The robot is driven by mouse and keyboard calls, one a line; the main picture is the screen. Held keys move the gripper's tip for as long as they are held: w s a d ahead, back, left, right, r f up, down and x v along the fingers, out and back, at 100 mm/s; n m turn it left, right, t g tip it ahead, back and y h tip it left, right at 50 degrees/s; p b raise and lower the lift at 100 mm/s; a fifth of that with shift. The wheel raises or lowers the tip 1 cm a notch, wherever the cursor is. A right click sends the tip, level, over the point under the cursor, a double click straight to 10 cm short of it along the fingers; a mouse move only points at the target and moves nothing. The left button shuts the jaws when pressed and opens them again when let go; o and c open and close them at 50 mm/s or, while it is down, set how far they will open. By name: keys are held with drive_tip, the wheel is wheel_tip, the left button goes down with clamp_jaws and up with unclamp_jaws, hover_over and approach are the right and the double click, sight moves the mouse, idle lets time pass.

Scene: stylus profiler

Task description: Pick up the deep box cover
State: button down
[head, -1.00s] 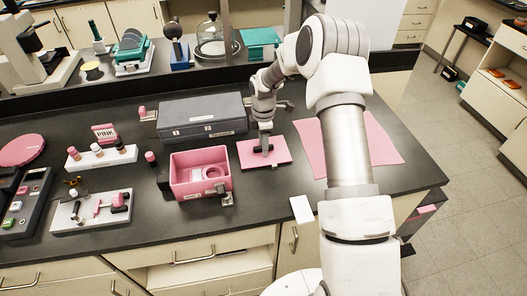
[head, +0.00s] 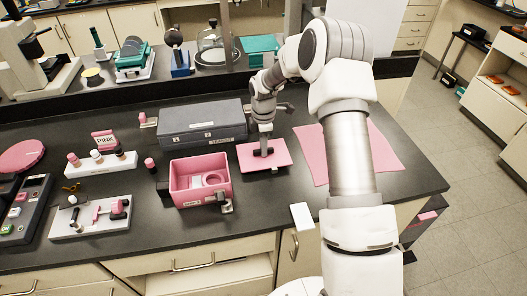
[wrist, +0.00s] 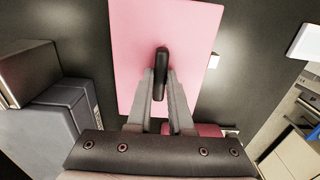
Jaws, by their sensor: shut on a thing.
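The deep box cover is a flat pink plate (head: 280,157) with a dark upright handle in its middle. It lies level to the right of the open pink box (head: 187,197); I cannot tell whether it touches the bench. In the wrist view the pink plate (wrist: 190,40) fills the upper middle, with the black handle (wrist: 162,62) standing on it. My gripper (head: 264,146) is above the plate, its fingers (wrist: 161,90) closed on the handle. The fingers hide the handle's lower part.
A grey case (head: 203,122) stands close behind and to the left. A pink sheet (head: 390,157) lies to the right under my arm. A white card (head: 302,215) lies near the bench's front edge. Dark bench shows bare between the cover and the front edge.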

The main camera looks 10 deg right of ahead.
drive_tip(key=r, duration=0.2)
drive_tip(key=d+r, duration=0.1)
drive_tip(key=shift+s, duration=0.3)
drive_tip(key=s+d+r+b, duration=0.1)
drive_tip(key=s+d+r, duration=0.5)
drive_tip(key=s+d, duration=0.1)
drive_tip(key=shift+d+r, duration=0.15)
drive_tip(key=shift+d, duration=0.35)
drive_tip(key=c, duration=1.5)
unclamp_jaws()
clamp_jaws()
